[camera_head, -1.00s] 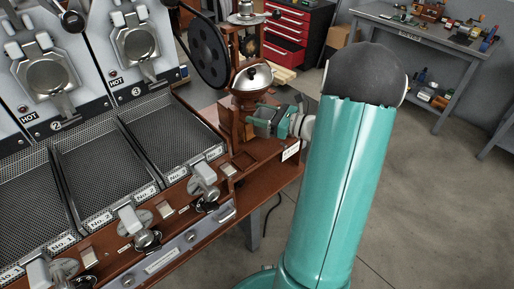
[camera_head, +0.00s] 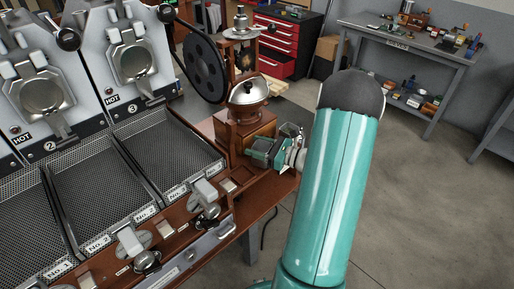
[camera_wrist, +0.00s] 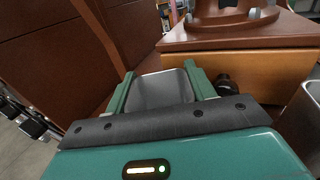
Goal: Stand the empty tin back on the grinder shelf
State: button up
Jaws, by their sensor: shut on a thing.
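My gripper (camera_head: 266,153) is at the right end of the wooden roaster bench, just in front of the grinder (camera_head: 248,92). In the wrist view my gripper (camera_wrist: 162,85) has its two green fingers on either side of a grey metal tin (camera_wrist: 163,91). The tin's open top faces the camera and its inside looks empty. The tin is mostly hidden by the fingers in the head view. The grinder's wooden base (camera_wrist: 240,72) is just beyond the tin, to the right. I cannot tell whether the tin's bottom touches wood.
A shiny metal object (camera_wrist: 305,118) is close on the right in the wrist view. Sample trays (camera_head: 165,140) and levers lie left of the grinder. A dark wheel (camera_head: 206,72) stands behind. A red tool chest (camera_head: 277,47) is at the back; open floor lies right.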

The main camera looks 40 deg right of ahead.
jog(key=shift+f, duration=0.25)
jog(key=shift+f, duration=0.1)
jog(key=o, duration=0.8)
jog(key=shift+s, duration=0.15)
jog(key=v, duration=1.1)
jog(key=shift+s+d, duration=0.15)
jog(key=shift+s, duration=0.15)
